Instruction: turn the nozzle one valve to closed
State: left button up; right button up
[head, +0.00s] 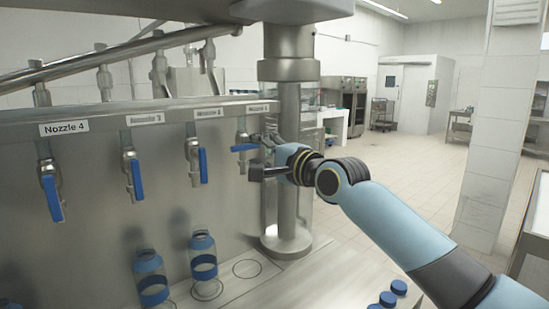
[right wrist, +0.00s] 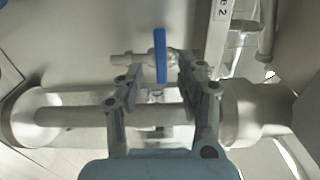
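The nozzle one valve hangs from the rail at its right end. Its blue handle (head: 244,148) lies about level, across the pipe, unlike the other handles. My right gripper (head: 259,157) is at the right of this handle, its fingers apart. In the right wrist view the blue handle (right wrist: 160,56) shows between the spread fingertips of the right gripper (right wrist: 158,72), with gaps on both sides. I cannot tell whether a finger touches it. My left gripper is not in view.
Other valves along the rail have blue handles hanging down, such as the nozzle 4 handle (head: 53,198). Bottles with blue bands, one here (head: 203,265), stand below. A steel column (head: 289,215) rises close behind my right gripper. Blue caps (head: 388,299) lie at the front.

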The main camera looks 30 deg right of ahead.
jog(key=s+d, duration=0.1)
jog(key=s, duration=0.6)
jog(key=shift+s, duration=0.35)
